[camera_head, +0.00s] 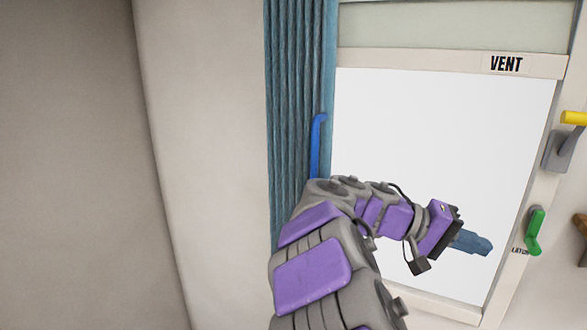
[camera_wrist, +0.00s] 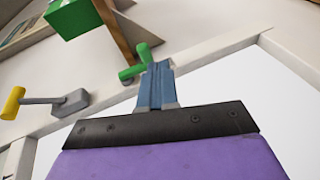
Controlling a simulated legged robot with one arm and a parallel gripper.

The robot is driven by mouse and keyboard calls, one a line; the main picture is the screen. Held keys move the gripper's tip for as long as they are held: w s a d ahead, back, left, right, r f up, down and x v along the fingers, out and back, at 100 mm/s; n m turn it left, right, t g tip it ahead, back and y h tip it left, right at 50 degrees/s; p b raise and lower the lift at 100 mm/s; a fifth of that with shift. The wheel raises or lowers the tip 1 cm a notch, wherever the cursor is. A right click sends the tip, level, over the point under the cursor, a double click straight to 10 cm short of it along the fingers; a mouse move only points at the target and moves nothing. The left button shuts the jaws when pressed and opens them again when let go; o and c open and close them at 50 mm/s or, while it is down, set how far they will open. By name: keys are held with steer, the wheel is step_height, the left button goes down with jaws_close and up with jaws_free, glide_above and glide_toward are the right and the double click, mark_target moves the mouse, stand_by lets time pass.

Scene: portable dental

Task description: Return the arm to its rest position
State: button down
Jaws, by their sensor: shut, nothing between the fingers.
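My arm reaches up from the bottom middle of the head view, bent, with its end pointing right. My gripper (camera_head: 472,243) is in front of the lower right of a bright white window (camera_head: 440,130). Its blue-grey fingers are closed together with nothing between them. In the wrist view my gripper (camera_wrist: 158,75) also shows shut, its tips overlapping the lower end of a green handle (camera_wrist: 133,70) in the picture. In the head view the green handle (camera_head: 534,231) is right of the gripper, apart from it.
A yellow-tipped grey lever (camera_head: 560,145) sits on the right frame, near the VENT label (camera_head: 506,64). A blue handle (camera_head: 317,145) and a teal curtain (camera_head: 297,90) are left of the window, behind my arm. A green box (camera_wrist: 78,16) shows in the wrist view. The left side is bare wall.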

steer(key=s+a+f+y+b, duration=0.2)
steer(key=s+f+y+b, duration=0.15)
steer(key=s+f, duration=0.6)
steer(key=s+a+f+n+t+y+b, duration=0.2)
steer(key=s+a+f+n+y+b, duration=0.2)
steer(key=s+a+f+y, duration=0.6)
steer(key=s+a+f+b, duration=0.1)
steer(key=s+a+f, duration=0.6)
steer(key=a+f, duration=0.3)
steer(key=shift+f+n+y, duration=0.3)
steer(key=shift+f+y, duration=0.05)
steer(key=shift+f, duration=0.3)
